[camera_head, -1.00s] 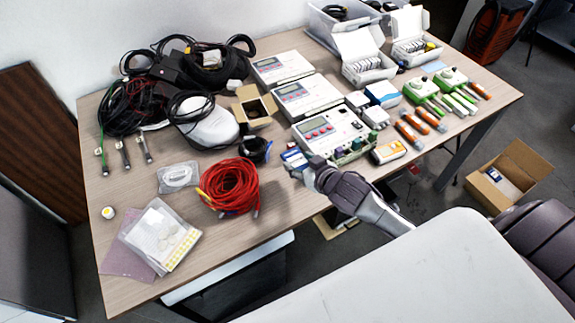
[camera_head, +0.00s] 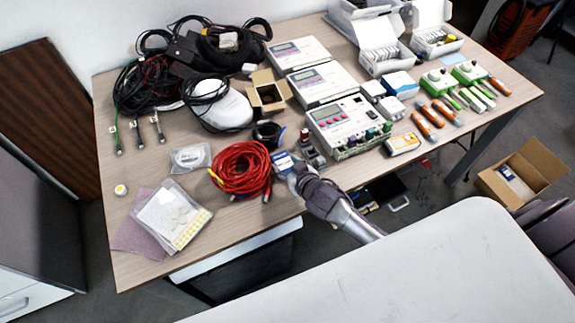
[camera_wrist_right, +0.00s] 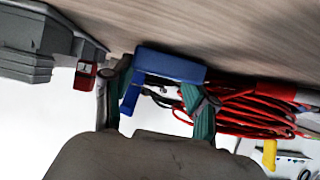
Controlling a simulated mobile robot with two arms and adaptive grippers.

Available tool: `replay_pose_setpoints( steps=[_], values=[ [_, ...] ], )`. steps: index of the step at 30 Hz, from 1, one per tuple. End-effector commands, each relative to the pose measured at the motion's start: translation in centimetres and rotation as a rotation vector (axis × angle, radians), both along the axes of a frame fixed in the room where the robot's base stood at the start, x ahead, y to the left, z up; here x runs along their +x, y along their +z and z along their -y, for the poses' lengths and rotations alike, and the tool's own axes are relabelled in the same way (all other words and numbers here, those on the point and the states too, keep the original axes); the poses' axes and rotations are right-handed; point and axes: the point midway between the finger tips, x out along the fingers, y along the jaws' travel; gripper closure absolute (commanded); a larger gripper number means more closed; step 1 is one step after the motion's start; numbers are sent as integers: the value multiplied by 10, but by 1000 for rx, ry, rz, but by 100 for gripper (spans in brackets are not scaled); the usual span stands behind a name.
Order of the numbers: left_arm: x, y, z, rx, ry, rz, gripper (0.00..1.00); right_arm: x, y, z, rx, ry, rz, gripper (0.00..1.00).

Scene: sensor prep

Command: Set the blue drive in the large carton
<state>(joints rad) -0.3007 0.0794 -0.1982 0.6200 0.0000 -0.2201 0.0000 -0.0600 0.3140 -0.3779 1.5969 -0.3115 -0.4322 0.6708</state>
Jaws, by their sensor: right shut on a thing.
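The blue drive (camera_head: 283,161) is at the table's front edge, between the red cable coil and the grey device. My right gripper (camera_head: 290,170) is shut on it. In the right wrist view the blue drive (camera_wrist_right: 172,66) sits between the fingers (camera_wrist_right: 160,95), close to the wooden tabletop; I cannot tell whether it touches. The large carton (camera_head: 540,158) stands open on the floor at the right, away from the gripper, with a white and blue item inside. A smaller open carton (camera_head: 268,92) stands on the table. My left gripper is not in view.
The red cable coil (camera_head: 240,168) lies just left of the gripper. A small dark part with a red top (camera_head: 306,143) and the grey device (camera_head: 343,122) are to its right. Orange-handled tools (camera_head: 431,115) lie farther right.

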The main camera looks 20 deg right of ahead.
Motion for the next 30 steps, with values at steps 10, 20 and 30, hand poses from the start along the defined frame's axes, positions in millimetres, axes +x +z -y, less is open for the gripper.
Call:
replay_pose_setpoints(
  steps=[10, 20, 30],
  values=[
    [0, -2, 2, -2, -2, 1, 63, 0, -3, 0, 0, 0, -1, 17],
    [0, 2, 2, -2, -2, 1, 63, -1, 2, 1, -1, 0, -1, 17],
    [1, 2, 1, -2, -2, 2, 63, -58, 30, 6, 1, 0, -3, 17]
  ],
)
